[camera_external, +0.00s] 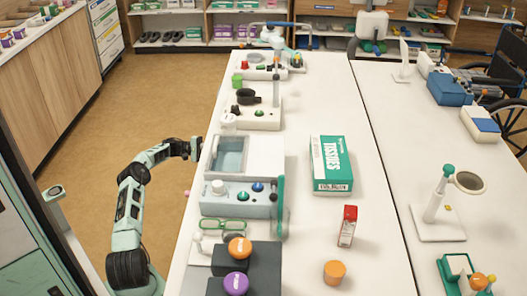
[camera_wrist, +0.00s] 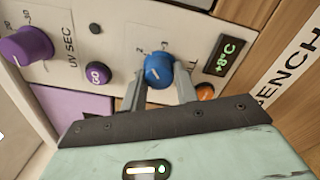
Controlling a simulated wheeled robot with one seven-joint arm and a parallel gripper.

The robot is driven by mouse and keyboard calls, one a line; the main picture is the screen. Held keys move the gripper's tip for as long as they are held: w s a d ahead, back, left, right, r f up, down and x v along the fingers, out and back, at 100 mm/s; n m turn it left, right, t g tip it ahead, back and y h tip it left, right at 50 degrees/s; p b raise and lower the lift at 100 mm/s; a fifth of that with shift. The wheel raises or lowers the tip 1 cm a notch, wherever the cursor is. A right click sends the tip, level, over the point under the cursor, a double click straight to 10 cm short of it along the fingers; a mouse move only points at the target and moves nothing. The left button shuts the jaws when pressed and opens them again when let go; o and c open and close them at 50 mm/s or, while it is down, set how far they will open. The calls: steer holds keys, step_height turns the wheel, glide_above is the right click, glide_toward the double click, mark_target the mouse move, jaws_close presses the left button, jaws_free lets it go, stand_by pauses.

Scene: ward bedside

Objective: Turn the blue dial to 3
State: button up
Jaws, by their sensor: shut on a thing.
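The blue dial (camera_wrist: 158,70) sits on a pale control panel in the wrist view. It has a short white mark on its face, and the numerals 2 and 3 are printed beside it on its upper side. I cannot tell for certain which numeral the mark lines up with. My gripper (camera_wrist: 161,78) is shut on the blue dial, with one grey finger on each side of it. In the external view my gripper (camera_external: 195,149) is at the left edge of the long white table, and the blue dial is hidden there.
Near the dial are a purple dial (camera_wrist: 25,46), a purple GO button (camera_wrist: 98,74), a black button (camera_wrist: 95,28), an orange button (camera_wrist: 205,92) and a +8°C display (camera_wrist: 221,55). The white table (camera_external: 375,200) holds several devices and a tissue box (camera_external: 331,165).

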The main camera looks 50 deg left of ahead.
steer(key=shift+a+m+b, duration=0.1)
steer(key=shift+m+b, duration=1.25)
steer(key=shift+m, duration=2.55)
steer(key=o, duration=1)
steer(key=shift+r, duration=0.1)
steer(key=shift+b+v, duration=1.4)
steer(key=shift+v, duration=7.25)
